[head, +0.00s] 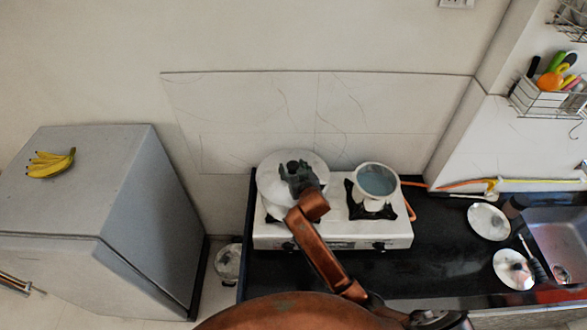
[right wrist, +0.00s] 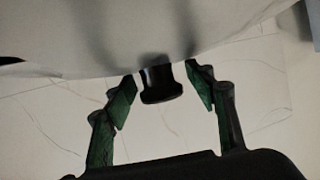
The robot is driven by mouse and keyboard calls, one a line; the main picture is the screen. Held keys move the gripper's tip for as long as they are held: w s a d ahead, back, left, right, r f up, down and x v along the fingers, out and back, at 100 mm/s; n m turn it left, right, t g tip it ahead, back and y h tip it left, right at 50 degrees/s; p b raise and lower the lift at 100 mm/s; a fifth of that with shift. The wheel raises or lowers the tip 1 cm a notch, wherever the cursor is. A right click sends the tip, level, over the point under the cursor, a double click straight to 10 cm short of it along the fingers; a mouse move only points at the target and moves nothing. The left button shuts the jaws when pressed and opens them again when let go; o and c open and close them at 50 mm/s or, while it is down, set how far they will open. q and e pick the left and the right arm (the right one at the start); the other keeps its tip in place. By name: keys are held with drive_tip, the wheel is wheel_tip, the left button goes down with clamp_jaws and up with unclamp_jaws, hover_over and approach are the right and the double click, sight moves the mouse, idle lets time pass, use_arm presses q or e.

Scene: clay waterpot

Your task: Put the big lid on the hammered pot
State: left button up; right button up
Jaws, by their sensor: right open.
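A big pale round lid (head: 270,180) with a black knob sits over the left burner of the stove. The vessel under it is mostly hidden, so I cannot tell whether it is the hammered pot. My right gripper (head: 299,176) is over the lid, at its knob. In the right wrist view, the black knob (right wrist: 160,84) is between the two spread fingers of the right gripper (right wrist: 160,92), with a gap on each side. The pale lid surface (right wrist: 100,35) fills the top of that view. My left gripper is not in view.
An open pot (head: 376,182) with a bluish inside stands on the right burner of the white stove (head: 350,235). Two smaller round lids (head: 488,221) (head: 513,269) lie on the black counter near the sink (head: 560,235). Bananas (head: 51,163) lie on the grey fridge (head: 90,190).

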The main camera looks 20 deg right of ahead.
drive_tip(key=v, duration=1.2)
drive_tip(key=shift+f, duration=0.1)
